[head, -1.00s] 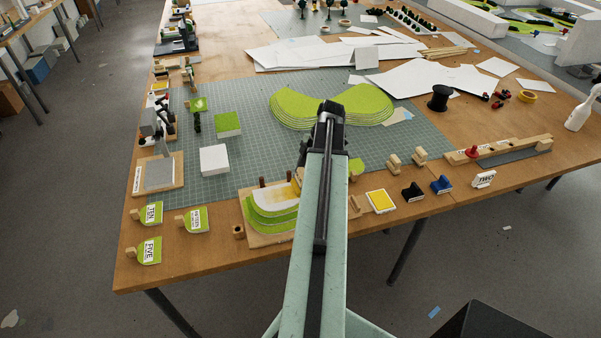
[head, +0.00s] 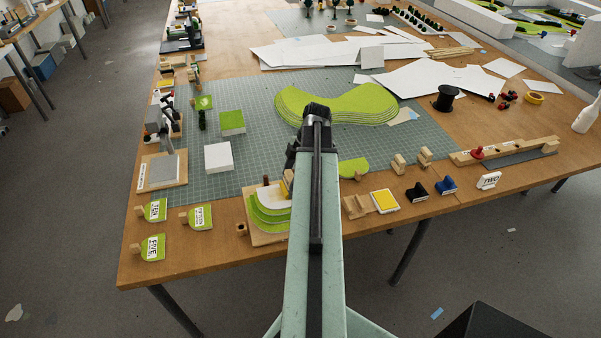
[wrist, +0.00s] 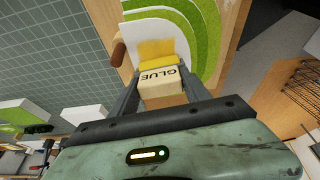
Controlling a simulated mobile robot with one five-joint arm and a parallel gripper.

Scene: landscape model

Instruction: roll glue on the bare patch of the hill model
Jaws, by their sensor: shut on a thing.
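The hill model (head: 262,226), stepped green layers on a wooden base, stands at the table's front edge. Its bare white patch (head: 270,198) lies on top and also shows in the wrist view (wrist: 133,28). My gripper (wrist: 162,88) is shut on a pale block marked GLUE, the glue roller (wrist: 160,84), with a yellow roller at its far end. A yellow area (wrist: 157,48) shows on the white patch just beyond the roller. The roller is at the patch; whether it touches is unclear. In the head view my arm hides part of the model and most of the gripper.
A brown peg (wrist: 118,52) stands beside the patch. A yellow pad (head: 384,201) lies to the right, near small stamps (head: 446,185). Green labelled tags (head: 152,248) lie to the left. A larger stepped green hill (head: 335,106) sits on the cutting mat behind.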

